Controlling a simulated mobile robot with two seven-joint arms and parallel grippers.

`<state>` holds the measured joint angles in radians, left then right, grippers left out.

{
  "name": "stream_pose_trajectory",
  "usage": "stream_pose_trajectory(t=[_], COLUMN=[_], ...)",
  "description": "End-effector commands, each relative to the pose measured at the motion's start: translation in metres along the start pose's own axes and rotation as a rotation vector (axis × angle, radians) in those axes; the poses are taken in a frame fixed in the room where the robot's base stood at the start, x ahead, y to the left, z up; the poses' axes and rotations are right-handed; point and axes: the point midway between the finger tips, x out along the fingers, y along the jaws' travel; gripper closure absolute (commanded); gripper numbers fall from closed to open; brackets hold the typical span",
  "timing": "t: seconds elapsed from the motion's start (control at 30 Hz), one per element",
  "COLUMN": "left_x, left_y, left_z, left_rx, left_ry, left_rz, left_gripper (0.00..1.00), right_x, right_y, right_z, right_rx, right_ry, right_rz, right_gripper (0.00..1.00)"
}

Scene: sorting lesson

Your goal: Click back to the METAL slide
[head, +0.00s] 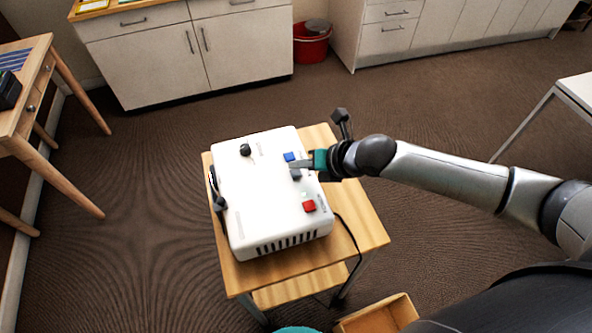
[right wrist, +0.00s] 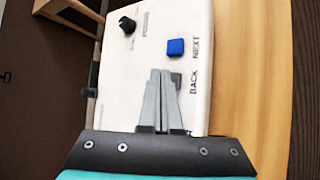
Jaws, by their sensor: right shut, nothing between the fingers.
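A white slide projector (head: 255,195) stands on a small wooden table. Its blue button (head: 288,156) also shows in the right wrist view (right wrist: 175,46), beside the word NEXT. A dark grey button (right wrist: 176,80) sits beside the word BACK; it shows in the head view (head: 296,175) too. My right gripper (head: 296,164) is shut and empty over the projector's top. In the right wrist view its fingertips (right wrist: 160,72) are just beside the grey button, partly overlapping it. I cannot tell whether they touch it. No projected slide is in view. My left gripper is not in view.
The projector also carries a red button (head: 309,206) and a black knob (head: 245,150). A bare strip of the wooden table (head: 362,225) lies to the right, with a black cable. A wooden crate (head: 378,316) is on the floor in front. A desk (head: 30,125) stands left.

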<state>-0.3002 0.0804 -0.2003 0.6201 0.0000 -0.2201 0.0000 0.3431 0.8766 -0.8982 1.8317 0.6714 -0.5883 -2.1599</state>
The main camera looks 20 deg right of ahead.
Motion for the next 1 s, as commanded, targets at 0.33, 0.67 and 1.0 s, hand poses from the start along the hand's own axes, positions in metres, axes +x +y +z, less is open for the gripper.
stream_pose_trajectory(t=[0.33,0.67,1.0], left_x=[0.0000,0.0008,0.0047], left_y=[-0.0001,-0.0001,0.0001], left_z=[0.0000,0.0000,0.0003], left_rx=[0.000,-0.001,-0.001], left_ry=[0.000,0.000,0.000], left_rz=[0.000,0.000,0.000], left_gripper=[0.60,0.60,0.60], right_x=[0.0000,0.0009,0.0060], right_y=[-0.0001,-0.0007,-0.0046], right_z=[0.0000,-0.0006,-0.0044], right_rx=[0.000,0.000,-0.001], right_ry=[0.000,0.000,0.000], right_rz=[0.000,0.000,-0.001], right_gripper=[1.00,1.00,1.00])
